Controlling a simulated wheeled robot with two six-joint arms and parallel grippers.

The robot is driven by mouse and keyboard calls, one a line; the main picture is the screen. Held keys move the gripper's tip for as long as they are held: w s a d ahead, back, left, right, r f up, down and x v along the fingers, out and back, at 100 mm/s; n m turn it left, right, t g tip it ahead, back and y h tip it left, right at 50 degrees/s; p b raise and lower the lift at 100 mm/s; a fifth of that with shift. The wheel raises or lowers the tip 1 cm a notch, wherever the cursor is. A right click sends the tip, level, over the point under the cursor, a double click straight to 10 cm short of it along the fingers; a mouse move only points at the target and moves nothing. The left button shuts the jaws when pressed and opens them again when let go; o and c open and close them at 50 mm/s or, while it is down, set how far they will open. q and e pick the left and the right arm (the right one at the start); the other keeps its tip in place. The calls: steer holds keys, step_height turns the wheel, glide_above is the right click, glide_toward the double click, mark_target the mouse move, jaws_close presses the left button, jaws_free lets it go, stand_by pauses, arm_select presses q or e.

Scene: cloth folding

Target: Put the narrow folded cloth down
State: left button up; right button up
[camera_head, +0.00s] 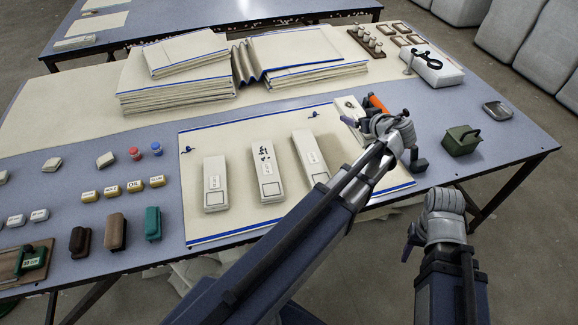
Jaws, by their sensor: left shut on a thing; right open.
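A narrow folded white cloth (345,104) with a dark mark lies at the right end of a row on the cream, blue-edged cloth sheet (230,226). My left gripper (352,123) is at this cloth and shut on it; the wrist and fingers hide much of the cloth. Whether it touches the sheet is hard to tell. Three similar narrow folded cloths lie to its left: left (215,186), middle (266,170) and right (309,155). My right gripper (408,242) is open, off the table's front edge, with its fingers mostly hidden.
Large folded cloth stacks (175,75) stand at the back. An orange object (377,103) is beside my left wrist. A green box (460,140) and a grey dish (497,111) sit at the right. Brushes (115,231) and small labelled blocks (112,191) stand at the left.

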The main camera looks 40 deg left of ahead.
mark_target(349, 149)
arm_select(q)
steer(key=shift+a+f, duration=0.2)
steer(key=shift+f, duration=0.55)
arm_select(e)
steer(key=shift+f, duration=0.75)
arm_select(q)
step_height(349, 149, down, 10)
steer(key=b, duration=1)
arm_select(e)
step_height(349, 149, down, 10)
arm_select(q)
steer(key=shift+f+b, duration=0.2)
steer(key=shift+b, duration=0.2)
steer(key=o, duration=1.3)
steer(key=shift+r, duration=0.1)
arm_select(e)
steer(key=shift+f, duration=0.1)
